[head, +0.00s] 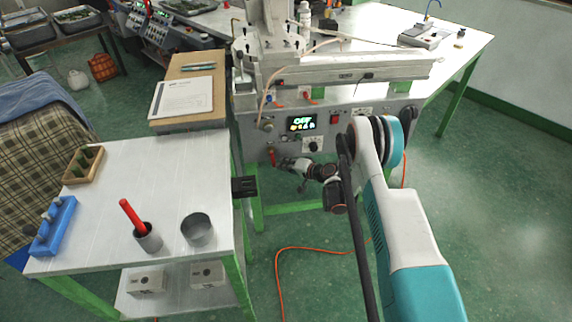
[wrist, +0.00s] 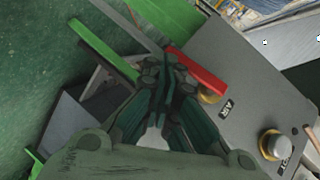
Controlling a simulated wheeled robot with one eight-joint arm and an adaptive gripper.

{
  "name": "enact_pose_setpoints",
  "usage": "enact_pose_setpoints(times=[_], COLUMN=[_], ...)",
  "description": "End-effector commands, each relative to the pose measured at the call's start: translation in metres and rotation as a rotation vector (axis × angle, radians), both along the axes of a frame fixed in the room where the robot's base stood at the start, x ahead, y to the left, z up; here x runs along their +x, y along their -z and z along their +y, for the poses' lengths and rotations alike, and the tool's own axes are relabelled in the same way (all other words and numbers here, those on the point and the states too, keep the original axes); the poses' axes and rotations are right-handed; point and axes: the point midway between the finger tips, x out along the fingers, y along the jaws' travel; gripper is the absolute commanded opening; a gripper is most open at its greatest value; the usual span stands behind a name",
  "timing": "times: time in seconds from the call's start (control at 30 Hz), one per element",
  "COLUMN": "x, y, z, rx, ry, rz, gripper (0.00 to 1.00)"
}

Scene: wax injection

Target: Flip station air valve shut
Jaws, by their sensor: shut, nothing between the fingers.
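The station air valve has a red lever (wrist: 200,70) on a brass stem (wrist: 209,97), beside a label reading AIR (wrist: 226,107). In the head view the red lever (head: 272,157) is small at the lower left of the machine's front panel and points roughly up and down. My gripper (wrist: 172,62) is shut and empty, with its fingertips right beside one end of the lever. I cannot tell whether they touch it. In the head view my gripper (head: 282,162) is just right of the lever, in front of the panel.
The grey panel (head: 350,122) carries a display (head: 302,123) reading OFF, and knobs. A brass-ringed knob (wrist: 272,143) is near the valve. A white side table (head: 100,195) with a metal cup (head: 198,230) stands left. An orange hose (head: 278,275) lies on the floor.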

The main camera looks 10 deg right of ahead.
Motion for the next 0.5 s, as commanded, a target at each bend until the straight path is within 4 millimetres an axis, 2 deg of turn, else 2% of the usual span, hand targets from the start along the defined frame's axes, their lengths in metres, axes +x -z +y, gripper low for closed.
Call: enact_pose_setpoints(times=[0.5], x=[0.0002], y=[-0.0067], z=[-0.0005], rx=[0.000], ry=[0.000], rz=[0.000], gripper=[0.00])
